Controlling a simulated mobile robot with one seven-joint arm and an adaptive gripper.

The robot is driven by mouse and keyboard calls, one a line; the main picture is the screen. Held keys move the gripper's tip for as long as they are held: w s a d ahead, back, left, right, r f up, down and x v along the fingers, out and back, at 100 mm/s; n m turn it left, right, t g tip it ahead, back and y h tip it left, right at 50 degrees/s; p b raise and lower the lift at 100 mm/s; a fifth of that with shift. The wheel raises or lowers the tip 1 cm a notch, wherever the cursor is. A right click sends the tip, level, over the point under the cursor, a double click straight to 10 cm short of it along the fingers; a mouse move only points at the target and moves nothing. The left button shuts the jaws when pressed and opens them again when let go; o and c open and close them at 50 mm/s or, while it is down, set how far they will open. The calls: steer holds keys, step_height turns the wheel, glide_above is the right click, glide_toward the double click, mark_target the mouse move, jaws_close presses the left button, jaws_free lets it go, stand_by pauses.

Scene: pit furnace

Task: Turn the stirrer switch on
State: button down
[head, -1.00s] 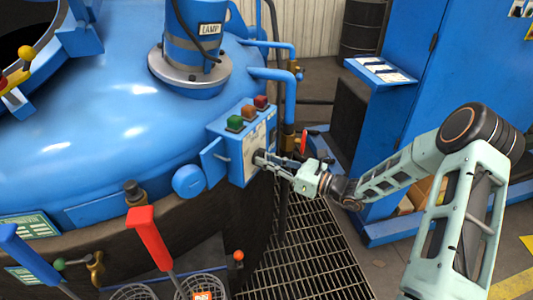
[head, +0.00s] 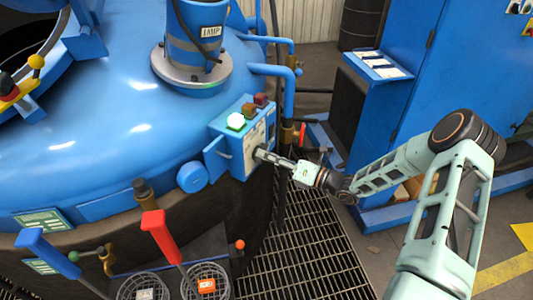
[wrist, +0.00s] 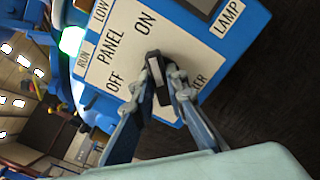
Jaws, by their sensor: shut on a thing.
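The blue control box (head: 222,158) with a pale labelled face stands on the side of the furnace. In the wrist view, the panel face (wrist: 122,45) carries the words PANEL, RUN, LOW, ON, OFF and LAMP, and a partly covered word ending in ER. The black stirrer switch (wrist: 154,62) sits beside these words, its upper end nearer to ON than to OFF. My gripper (wrist: 162,86) is shut on the switch, a finger on each side. In the head view my gripper (head: 262,154) reaches the box face from the right. The green lamp (head: 236,121) on top glows brightly.
Amber (head: 249,109) and red (head: 261,99) lamps beside the green one look unlit. Blue pipes and a red-handled valve (head: 302,132) stand close behind my gripper. A blue cabinet (head: 420,90) is at right. Red (head: 159,240) and blue (head: 45,252) levers stand at lower left.

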stand_by(0.6)
steer(key=c, duration=1.9)
jaws_free()
steer(key=shift+c, duration=0.2)
steer(key=v, duration=1.2)
